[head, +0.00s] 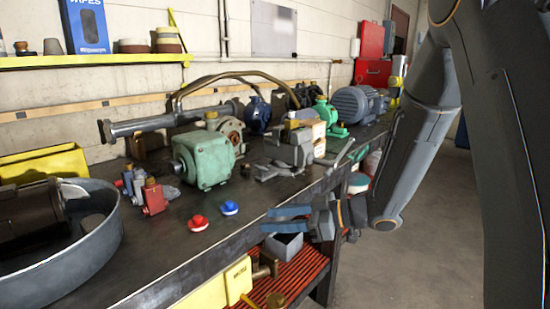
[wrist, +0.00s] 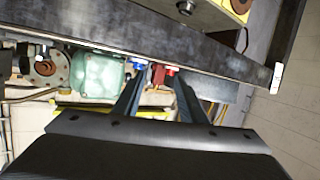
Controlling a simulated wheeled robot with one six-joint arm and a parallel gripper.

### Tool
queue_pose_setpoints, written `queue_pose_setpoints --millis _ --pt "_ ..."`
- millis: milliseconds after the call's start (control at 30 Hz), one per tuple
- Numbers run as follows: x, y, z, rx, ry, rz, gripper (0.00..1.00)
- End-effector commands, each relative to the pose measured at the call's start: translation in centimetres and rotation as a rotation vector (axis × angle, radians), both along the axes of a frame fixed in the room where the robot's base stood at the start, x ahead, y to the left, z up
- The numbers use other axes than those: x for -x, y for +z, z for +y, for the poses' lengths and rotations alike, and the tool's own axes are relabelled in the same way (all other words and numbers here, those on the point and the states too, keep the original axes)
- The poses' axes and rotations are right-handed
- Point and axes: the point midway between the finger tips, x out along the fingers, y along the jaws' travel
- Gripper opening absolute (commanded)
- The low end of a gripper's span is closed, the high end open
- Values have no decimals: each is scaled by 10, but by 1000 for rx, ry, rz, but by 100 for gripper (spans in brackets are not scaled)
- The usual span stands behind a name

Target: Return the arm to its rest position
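My gripper (head: 266,220) is in front of the workbench's (head: 262,207) front edge, at the end of my arm coming in from the right. Its two blue-grey fingers point left and are apart, with nothing held between them. In the wrist view the fingers (wrist: 158,76) are also spread and empty. Past them show a red button (wrist: 170,69) and a blue button (wrist: 138,63) on the bench. Those red (head: 198,222) and blue (head: 229,208) buttons lie near the bench edge in the head view. A green motor housing (head: 203,159) stands behind them.
A round metal tub (head: 105,245) stands at the left. A grey clamp-like part (head: 290,150), a small green motor (head: 325,113) and a blue-grey motor (head: 353,103) stand along the bench. A red slatted lower shelf (head: 300,275) is below my gripper. Open floor (head: 425,235) lies at the right.

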Motion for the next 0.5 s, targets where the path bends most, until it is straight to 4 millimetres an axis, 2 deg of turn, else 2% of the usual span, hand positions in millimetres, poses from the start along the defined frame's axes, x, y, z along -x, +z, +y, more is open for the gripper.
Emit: queue_pose_setpoints --millis 167,267,367,400,500 --pt "-28 -5 -18 106 -172 -15 38" --pt "-45 -9 -37 184 -300 -10 38" --pt "-58 -14 -68 283 -466 19 38" --pt "-60 -17 -84 330 -541 43 38" --pt "-54 -25 -125 444 -724 129 38"
